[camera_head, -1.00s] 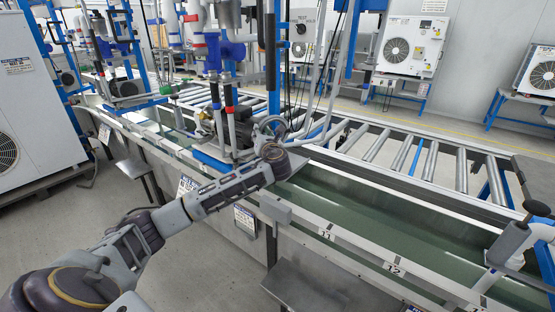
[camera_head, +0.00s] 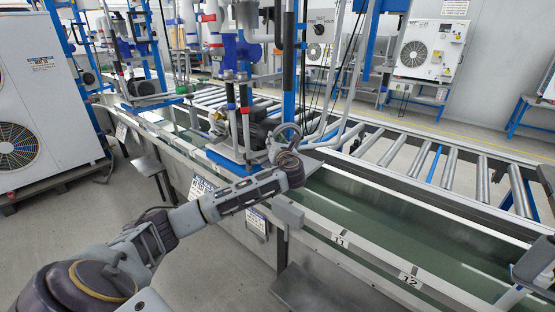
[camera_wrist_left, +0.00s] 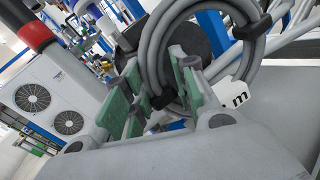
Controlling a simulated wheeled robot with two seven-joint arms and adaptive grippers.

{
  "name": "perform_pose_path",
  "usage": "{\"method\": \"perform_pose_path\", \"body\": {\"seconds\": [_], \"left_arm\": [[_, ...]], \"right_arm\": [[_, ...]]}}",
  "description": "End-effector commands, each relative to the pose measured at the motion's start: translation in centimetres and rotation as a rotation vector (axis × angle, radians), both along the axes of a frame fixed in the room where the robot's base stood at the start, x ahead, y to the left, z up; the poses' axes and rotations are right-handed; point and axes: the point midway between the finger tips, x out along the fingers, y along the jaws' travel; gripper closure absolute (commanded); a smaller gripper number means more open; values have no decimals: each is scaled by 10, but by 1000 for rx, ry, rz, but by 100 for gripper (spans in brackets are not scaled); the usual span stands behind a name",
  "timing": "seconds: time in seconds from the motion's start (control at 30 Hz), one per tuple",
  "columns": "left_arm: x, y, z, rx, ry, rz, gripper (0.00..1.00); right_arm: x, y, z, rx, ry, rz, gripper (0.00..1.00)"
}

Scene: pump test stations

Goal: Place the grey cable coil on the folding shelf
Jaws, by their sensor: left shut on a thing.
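The grey cable coil (camera_head: 289,128) shows as a small upright ring just past the end of my left arm in the head view. In the left wrist view the coil (camera_wrist_left: 152,52) is large, with several loops bound by black ties. My left gripper (camera_wrist_left: 160,92) is shut on the coil's lower part between its green-padded fingers. In the head view the left gripper (camera_head: 280,146) is mostly hidden behind my wrist. A flat grey shelf plate (camera_head: 306,290) juts from the trough's front at bottom centre; another (camera_head: 146,164) is farther left. I cannot tell which is the folding shelf.
The long water trough (camera_head: 370,222) runs diagonally beside my arm, with a roller conveyor (camera_head: 450,165) behind it. A pump (camera_head: 240,125) with upright pipes and hoses stands close to the coil. Open floor (camera_head: 222,275) lies in front of the trough.

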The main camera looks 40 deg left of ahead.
Motion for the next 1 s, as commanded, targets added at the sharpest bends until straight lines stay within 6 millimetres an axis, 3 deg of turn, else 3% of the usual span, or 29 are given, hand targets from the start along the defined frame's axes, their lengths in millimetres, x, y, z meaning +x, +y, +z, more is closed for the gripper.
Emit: {"method": "perform_pose_path", "body": {"seconds": [0.2,0.37,0.67,0.87,1.0], "left_arm": [[0,0,-22,0,-4,0,100],[0,0,-24,1,-6,0,100],[0,0,-26,0,-5,0,100],[0,0,-44,1,-3,1,100],[0,0,-57,0,-4,1,100]], "right_arm": [[3,2,10,11,-24,0,60],[6,3,18,14,-35,1,60],[2,3,13,11,-25,3,60],[2,3,13,15,-27,3,60],[4,5,25,23,-51,4,60]]}}
